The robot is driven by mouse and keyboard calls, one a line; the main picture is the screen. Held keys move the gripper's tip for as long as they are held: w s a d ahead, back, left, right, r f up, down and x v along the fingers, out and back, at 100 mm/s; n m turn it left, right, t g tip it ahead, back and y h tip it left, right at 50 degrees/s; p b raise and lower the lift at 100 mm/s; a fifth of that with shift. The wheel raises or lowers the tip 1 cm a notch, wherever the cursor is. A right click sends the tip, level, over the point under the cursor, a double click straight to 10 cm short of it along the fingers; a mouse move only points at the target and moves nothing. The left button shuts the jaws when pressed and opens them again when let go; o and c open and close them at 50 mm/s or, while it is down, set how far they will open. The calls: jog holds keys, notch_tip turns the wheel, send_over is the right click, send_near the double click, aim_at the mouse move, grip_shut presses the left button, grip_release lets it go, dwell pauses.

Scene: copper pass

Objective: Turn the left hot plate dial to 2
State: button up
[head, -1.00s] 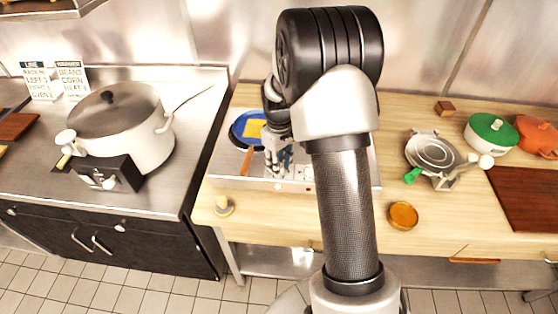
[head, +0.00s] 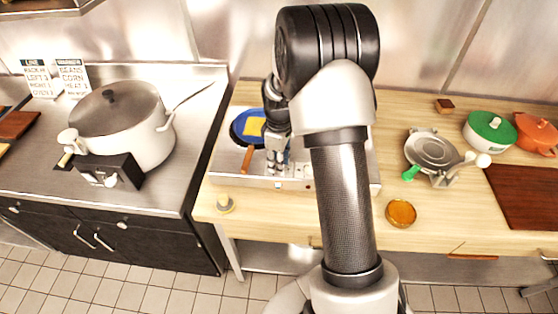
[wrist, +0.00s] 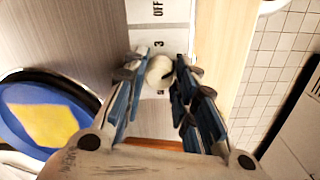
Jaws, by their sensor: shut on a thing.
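The hot plate (head: 225,170) is a low steel unit on the wooden counter, mostly behind my arm in the head view. Its left dial (wrist: 160,72) is a round cream knob in the wrist view, on a pale strip marked "OFF" and "3"; the other marks near it are partly hidden. My gripper (wrist: 158,80) has its fingers on both sides of this dial and is shut on it. In the head view my gripper (head: 277,168) reaches down to the front of the hot plate. Which mark the dial points to I cannot tell surely.
A blue pan (head: 240,128) with a yellow square in it sits on the hot plate, left of my gripper; its handle (head: 247,160) points forward. A large pot (head: 150,135) stands on the left counter.

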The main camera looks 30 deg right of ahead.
jog(key=o, duration=1.1)
jog(key=shift+r, duration=0.15)
notch_tip(320, 180, up, 12)
jog(key=shift+f, duration=0.1)
